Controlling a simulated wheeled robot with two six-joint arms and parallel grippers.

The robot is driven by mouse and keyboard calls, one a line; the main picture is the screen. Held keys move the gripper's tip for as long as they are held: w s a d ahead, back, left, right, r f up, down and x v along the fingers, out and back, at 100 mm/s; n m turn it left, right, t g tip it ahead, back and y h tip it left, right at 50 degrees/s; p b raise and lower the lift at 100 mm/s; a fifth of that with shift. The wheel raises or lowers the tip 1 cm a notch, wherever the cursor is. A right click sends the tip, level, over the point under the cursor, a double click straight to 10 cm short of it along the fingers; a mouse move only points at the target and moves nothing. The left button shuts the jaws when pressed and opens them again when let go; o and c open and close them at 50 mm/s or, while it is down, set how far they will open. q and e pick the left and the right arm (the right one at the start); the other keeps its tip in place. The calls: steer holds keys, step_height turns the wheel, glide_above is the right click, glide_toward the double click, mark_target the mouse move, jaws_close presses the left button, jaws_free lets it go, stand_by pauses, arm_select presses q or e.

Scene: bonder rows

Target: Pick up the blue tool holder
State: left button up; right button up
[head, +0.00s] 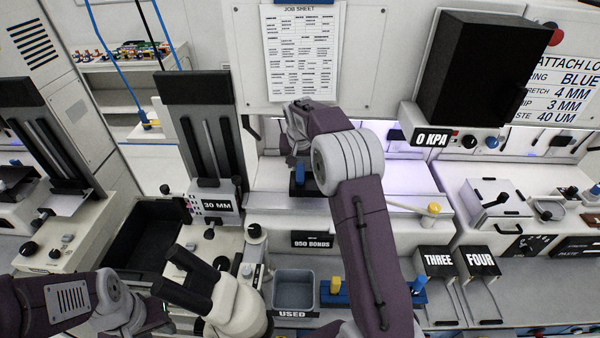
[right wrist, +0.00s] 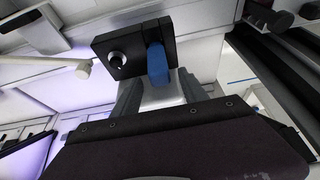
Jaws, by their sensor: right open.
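The blue tool holder (head: 299,174) stands upright at a small black block (head: 298,189) on the pale bench below the job sheet. My right gripper (head: 297,158) is open and just above it, partly hidden by its own wrist. In the right wrist view the blue holder (right wrist: 157,64) shows in front of the black block (right wrist: 105,48) with its silver knob, in line with the space between my grey fingers (right wrist: 160,92). I cannot tell whether the fingers touch it. My left gripper (head: 152,318) is low at the left; its jaws are not clear.
A microscope (head: 232,302) stands left of the bin. A black monitor (head: 470,65) hangs at the upper right. A white rod with a yellowish knob (head: 433,209) lies right of my right arm.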

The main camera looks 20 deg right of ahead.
mark_target(300, 171)
steer(key=f+p, duration=0.2)
steer(key=f, duration=0.1)
steer(key=shift+a+f, duration=0.2)
steer(key=shift+f, duration=0.05)
steer(key=shift+d+f, duration=0.15)
steer(key=shift+f, duration=0.1)
steer(key=shift+d+f, duration=0.1)
steer(key=shift+f, duration=0.1)
steer(key=shift+w+f, duration=0.1)
steer(key=shift+w, duration=0.2)
steer(key=shift+c, duration=1.2)
jaws_close()
arm_select(q)
steer(key=shift+s+a+r, duration=0.1)
steer(key=shift+s+r, duration=0.1)
steer(key=shift+r, duration=0.4)
steer(key=shift+s+a+r, duration=0.1)
steer(key=shift+s+r, duration=0.05)
steer(key=shift+r, duration=0.4)
